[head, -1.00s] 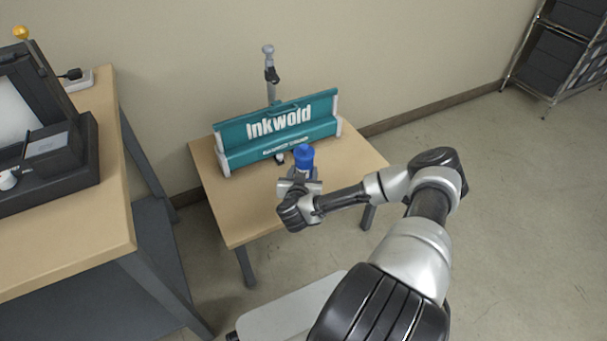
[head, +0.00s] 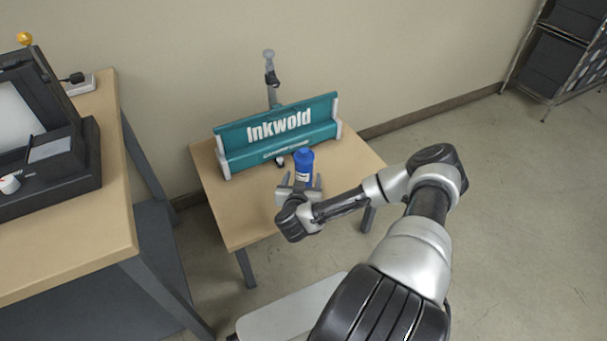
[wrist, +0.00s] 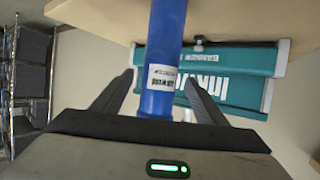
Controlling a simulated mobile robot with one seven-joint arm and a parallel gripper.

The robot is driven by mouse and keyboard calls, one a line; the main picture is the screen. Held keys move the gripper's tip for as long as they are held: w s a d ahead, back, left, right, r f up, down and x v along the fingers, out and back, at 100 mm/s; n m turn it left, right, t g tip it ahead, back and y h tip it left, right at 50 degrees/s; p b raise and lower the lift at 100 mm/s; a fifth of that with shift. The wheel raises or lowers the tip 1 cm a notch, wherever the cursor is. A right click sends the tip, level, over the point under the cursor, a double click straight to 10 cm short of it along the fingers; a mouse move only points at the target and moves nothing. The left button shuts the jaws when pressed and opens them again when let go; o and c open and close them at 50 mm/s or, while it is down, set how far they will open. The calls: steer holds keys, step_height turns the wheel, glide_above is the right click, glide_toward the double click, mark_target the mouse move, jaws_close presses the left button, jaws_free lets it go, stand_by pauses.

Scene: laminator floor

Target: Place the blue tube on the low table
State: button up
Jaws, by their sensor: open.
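The blue tube (head: 304,168) stands upright on the low table (head: 235,215), in front of the teal Inkwold case. It has a blue cap and a white label. In the wrist view the blue tube (wrist: 167,45) runs between the spread fingers, with a gap on either side. My gripper (head: 301,185) is open at the near side of the tube, its fingers pointing toward the case. In the wrist view my gripper (wrist: 160,85) shows both dark fingers apart. The tube's lower end is partly hidden by my gripper in the head view.
The teal case (head: 277,135) fills the back of the low table, with a grey stand (head: 271,85) behind it. A taller workbench (head: 70,240) with a dark machine (head: 45,130) stands at left. A shelf rack (head: 560,50) is at far right. The low table's front left is clear.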

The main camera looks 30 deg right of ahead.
steer(key=p+v, duration=0.2)
steer(key=v, duration=0.7)
steer(key=shift+r, duration=0.1)
steer(key=w+a+r+n+y, duration=0.6)
steer(key=w+r+n+y, duration=0.1)
steer(key=r, duration=0.1)
step_height(320, 180, up, 10)
steer(key=s+a+n+g, duration=0.2)
steer(key=g, duration=0.1)
steer(key=s+a+r+m+g, duration=0.1)
steer(key=s+r, duration=0.3)
steer(key=r, duration=0.3)
steer(key=s+a+r, duration=0.1)
steer(key=s+r, duration=0.4)
steer(key=r, duration=0.2)
steer(key=s+a+r+m+g, duration=0.1)
steer(key=s+r, duration=0.3)
steer(key=s, duration=0.4)
steer(key=s+a+r+m+g, duration=0.1)
steer(key=s+r, duration=0.4)
steer(key=s, duration=0.3)
step_height(320, 180, up, 20)
steer(key=p, duration=2)
steer(key=shift+s+p, duration=0.3)
steer(key=shift+s, duration=0.2)
